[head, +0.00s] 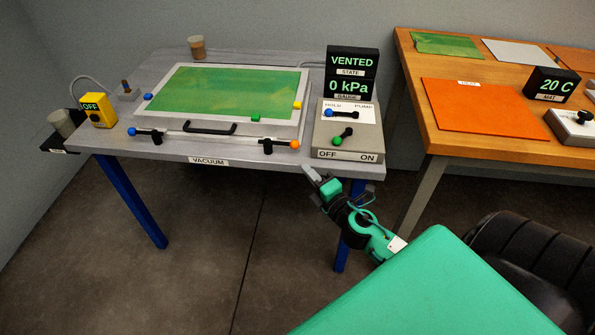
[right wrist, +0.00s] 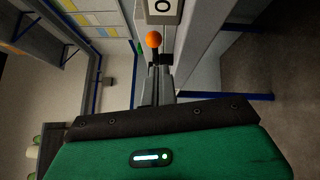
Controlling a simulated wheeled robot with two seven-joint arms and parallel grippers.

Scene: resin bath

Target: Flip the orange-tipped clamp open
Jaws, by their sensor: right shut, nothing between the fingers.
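A matching blue-tipped clamp (head: 133,131) is at the front left. My right gripper (head: 313,176) is shut and empty, below and right of the orange tip, off the table's front edge; it also shows in the right wrist view (right wrist: 156,75). My left gripper is not in view.
The frame (head: 304,97) has a black handle (head: 212,129) and a green sheet. A control box (head: 347,145) with blue and green knobs stands to the right, beside displays reading VENTED and 0 kPa. A wooden table (head: 435,140) is farther right. Floor is open in front.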

